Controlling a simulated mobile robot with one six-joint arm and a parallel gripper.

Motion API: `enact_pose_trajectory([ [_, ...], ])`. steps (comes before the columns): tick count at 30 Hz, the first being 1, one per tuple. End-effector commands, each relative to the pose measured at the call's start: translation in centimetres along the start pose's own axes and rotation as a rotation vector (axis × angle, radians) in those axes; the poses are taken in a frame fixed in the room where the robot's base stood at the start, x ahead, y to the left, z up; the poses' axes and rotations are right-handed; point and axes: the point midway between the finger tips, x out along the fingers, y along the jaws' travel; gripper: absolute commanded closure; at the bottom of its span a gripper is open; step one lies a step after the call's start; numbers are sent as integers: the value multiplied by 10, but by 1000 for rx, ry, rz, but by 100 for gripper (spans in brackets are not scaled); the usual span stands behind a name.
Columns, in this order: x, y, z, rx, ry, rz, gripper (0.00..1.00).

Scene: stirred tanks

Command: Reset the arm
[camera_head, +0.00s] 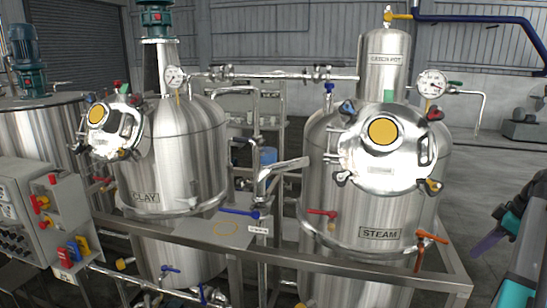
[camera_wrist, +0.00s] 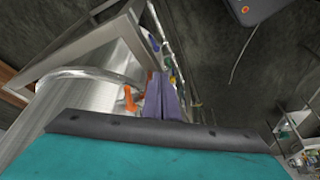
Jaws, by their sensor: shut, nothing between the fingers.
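My gripper (camera_head: 478,250) shows at the right edge of the head view, with purple fingers pointing down and left. It is apart from the steam tank (camera_head: 335,195) and to the right of it. In the wrist view my gripper (camera_wrist: 160,80) has its two purple fingers together, with nothing held between them. Part of my teal and black arm shows behind the fingers in the head view; the rest is out of frame.
The clay tank (camera_head: 180,150) stands left of the steam tank, behind a metal frame rail (camera_head: 300,262). An orange-handled valve (camera_head: 432,237) sticks out at the steam tank's lower right. A control panel (camera_head: 45,210) is at far left. Open floor (camera_head: 490,165) lies right of the tanks.

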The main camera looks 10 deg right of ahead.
Motion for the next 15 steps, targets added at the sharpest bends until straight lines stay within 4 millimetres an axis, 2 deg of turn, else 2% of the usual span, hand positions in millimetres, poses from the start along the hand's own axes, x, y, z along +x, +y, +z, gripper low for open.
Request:
enact_pose_trajectory([
  [8, 42, -7, -19, 52, -19, -16, 100],
  [11, 63, -11, -27, 77, -30, -24, 100],
  [15, 101, -22, -44, 122, -51, -35, 100],
])
